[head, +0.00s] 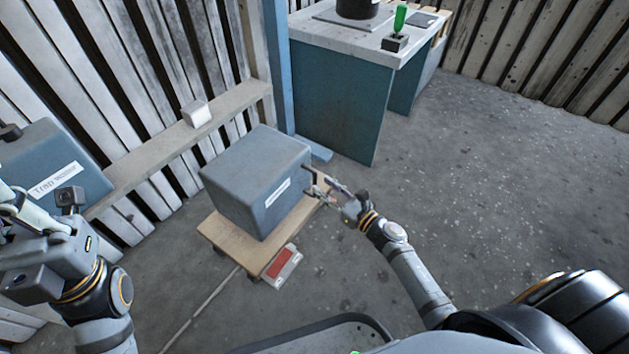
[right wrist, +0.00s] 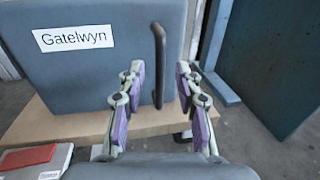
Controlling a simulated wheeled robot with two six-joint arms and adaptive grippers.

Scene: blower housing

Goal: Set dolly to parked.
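The dolly (head: 216,234) is a low wooden board on casters, near the middle of the head view. It also shows in the right wrist view (right wrist: 70,122). A blue-grey box (head: 243,185) stands on it, with a white label reading "Gatelwyn" and a dark vertical handle (right wrist: 159,65). A red pedal (head: 282,262) in a pale frame sits at the dolly's front edge. My right gripper (head: 318,183) is open at the box's right side. In the right wrist view the handle shows between its spread fingers (right wrist: 160,85). My left gripper (head: 22,212) is at the left edge, its fingertips unclear.
A second blue-grey box (head: 45,165) with a label stands at the left. A small pale block (head: 196,113) rests on the wall ledge (head: 150,150). A workbench (head: 335,95) with a green-handled lever (head: 399,20) stands behind. The concrete floor at right is clear.

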